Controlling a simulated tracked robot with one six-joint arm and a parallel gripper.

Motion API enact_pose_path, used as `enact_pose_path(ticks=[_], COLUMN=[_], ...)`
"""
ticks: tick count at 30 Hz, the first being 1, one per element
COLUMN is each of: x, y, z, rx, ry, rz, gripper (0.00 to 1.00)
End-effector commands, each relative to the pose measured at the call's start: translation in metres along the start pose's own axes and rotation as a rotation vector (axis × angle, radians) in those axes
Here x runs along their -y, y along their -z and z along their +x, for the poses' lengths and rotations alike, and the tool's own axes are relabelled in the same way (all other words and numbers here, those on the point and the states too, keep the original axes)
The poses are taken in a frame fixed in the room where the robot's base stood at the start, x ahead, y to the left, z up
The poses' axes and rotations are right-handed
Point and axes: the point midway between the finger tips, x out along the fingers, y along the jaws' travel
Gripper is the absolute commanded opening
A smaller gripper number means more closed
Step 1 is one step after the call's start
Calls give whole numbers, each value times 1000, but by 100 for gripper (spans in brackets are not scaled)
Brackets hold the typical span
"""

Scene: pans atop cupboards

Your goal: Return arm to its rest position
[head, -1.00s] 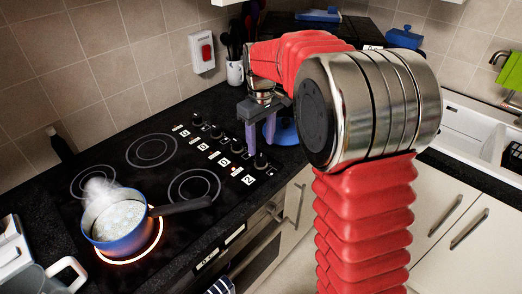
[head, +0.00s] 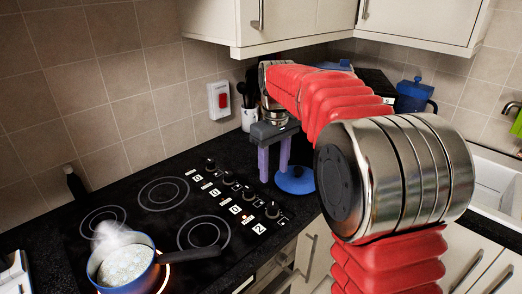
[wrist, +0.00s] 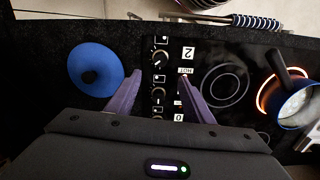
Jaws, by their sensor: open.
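My gripper (head: 274,163) has two purple fingers pointing down, held above the right end of the hob near its knobs. The fingers are apart and nothing is between them. In the wrist view my gripper (wrist: 160,85) is above the row of knobs and number labels. My red-sleeved arm is raised and bent, with its large metal joint close to the head camera. The arm hides part of the worktop behind it.
A steaming blue pan (head: 122,268) stands on a glowing ring of the black hob (head: 150,222). A blue lid (head: 296,180) lies on the worktop right of the knobs. Wall cupboards (head: 290,20) hang above my arm. A blue pot (head: 414,96) stands at the back right.

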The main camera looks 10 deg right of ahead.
Motion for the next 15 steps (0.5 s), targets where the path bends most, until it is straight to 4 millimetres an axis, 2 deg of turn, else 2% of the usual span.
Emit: enact_pose_path(ticks=[4,7,10,15], x=[-3,-1,4,16], y=[6,2,-7,-30], z=[2,22,33,39], rx=[-24,-19,-22,-45], ry=[-12,-9,-10,-18], rz=[52,105,151,225], gripper=[47,47,47,47])
